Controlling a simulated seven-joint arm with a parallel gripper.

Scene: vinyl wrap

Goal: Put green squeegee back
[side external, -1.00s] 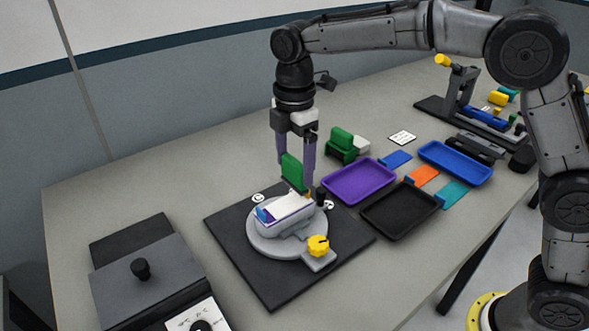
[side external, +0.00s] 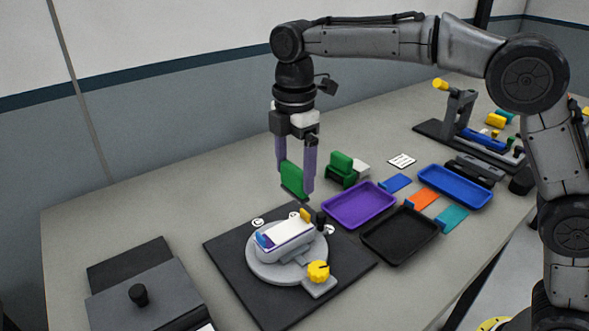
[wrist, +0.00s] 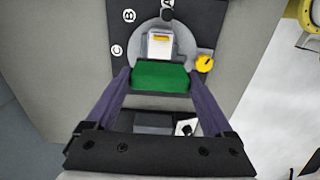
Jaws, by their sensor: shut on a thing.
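My gripper (side external: 295,182) is shut on the green squeegee (side external: 291,178) and holds it in the air, above and behind the round grey turntable. In the wrist view the squeegee (wrist: 160,76) spans the space between the two purple fingers. A green holder block (side external: 341,168) stands on the table to the right of the gripper, apart from the squeegee. A white, partly wrapped piece (side external: 286,233) lies on the turntable (side external: 262,272), with a blue patch at its left end.
A yellow knob (side external: 318,271) sits at the turntable's front on a black mat (side external: 237,272). Purple (side external: 359,205), black (side external: 400,234) and blue (side external: 455,186) trays lie to the right. A grey box with a black knob (side external: 139,294) is front left.

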